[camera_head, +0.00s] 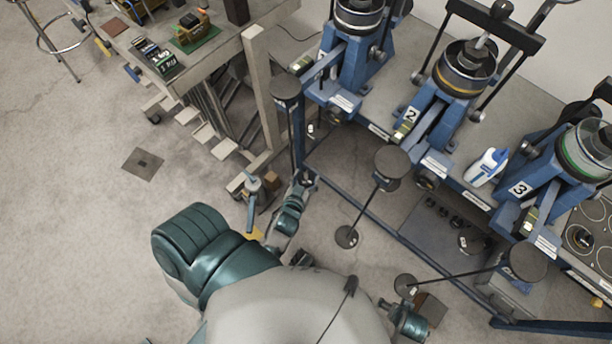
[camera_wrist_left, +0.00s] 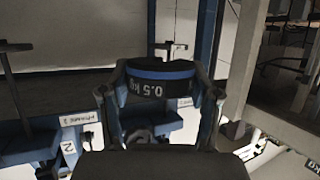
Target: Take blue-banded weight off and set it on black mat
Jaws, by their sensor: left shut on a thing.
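In the head view my left gripper (camera_head: 304,181) is low beside the blue bench leg, near the leftmost lever frame; the weight is too small to make out there. A dark panel with round marks (camera_head: 592,222) lies on the bench at the right edge; I cannot tell if it is the black mat.
Blue lever frames stand along the bench, with numbers 2 (camera_head: 411,116) and 3 (camera_head: 519,188) showing. Hanger rods with round dark plates (camera_head: 346,237) hang in front. A white bottle (camera_head: 486,166) stands between frames. A wooden table (camera_head: 235,55) is at upper left.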

